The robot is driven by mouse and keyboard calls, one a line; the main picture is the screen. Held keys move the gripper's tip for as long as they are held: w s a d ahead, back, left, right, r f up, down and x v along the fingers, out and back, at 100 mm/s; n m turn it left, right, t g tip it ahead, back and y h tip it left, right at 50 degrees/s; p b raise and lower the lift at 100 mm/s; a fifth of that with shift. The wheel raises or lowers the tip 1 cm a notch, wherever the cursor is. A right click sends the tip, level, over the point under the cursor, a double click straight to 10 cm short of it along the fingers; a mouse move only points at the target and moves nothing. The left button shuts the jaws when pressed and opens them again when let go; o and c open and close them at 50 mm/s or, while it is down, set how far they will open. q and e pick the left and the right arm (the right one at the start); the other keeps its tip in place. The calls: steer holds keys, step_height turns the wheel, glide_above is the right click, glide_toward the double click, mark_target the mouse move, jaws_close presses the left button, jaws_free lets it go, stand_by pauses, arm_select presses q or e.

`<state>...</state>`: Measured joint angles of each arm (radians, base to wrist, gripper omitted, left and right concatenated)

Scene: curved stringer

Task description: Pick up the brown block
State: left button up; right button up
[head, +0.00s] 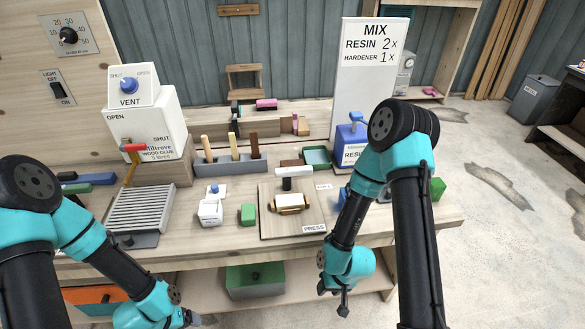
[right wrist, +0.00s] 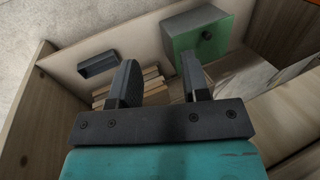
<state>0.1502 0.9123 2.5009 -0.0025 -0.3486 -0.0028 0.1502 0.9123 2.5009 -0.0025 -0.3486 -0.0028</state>
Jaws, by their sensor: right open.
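A small reddish-brown block (head: 291,163) lies flat on the bench, between the grey tool rack and the green tray. Another brown piece (head: 286,125) stands further back beside a pink one; I cannot tell which is meant. My right gripper (head: 343,303) hangs low in front of the bench's front edge, well below and in front of both. In the right wrist view my right gripper (right wrist: 158,80) is open and empty. My left gripper (head: 194,318) is at the bottom edge of the head view, away from the blocks; its jaws are too small to read.
The grey rack (head: 230,163) holds several upright handles. The press board (head: 265,222) carries a roller-like piece. A green-fronted box (head: 255,280) sits on the lower shelf, also in the right wrist view (right wrist: 197,42).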

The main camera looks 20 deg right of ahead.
steer(key=shift+o, duration=0.2)
steer(key=o, duration=0.7)
steer(key=shift+d+r, duration=0.1)
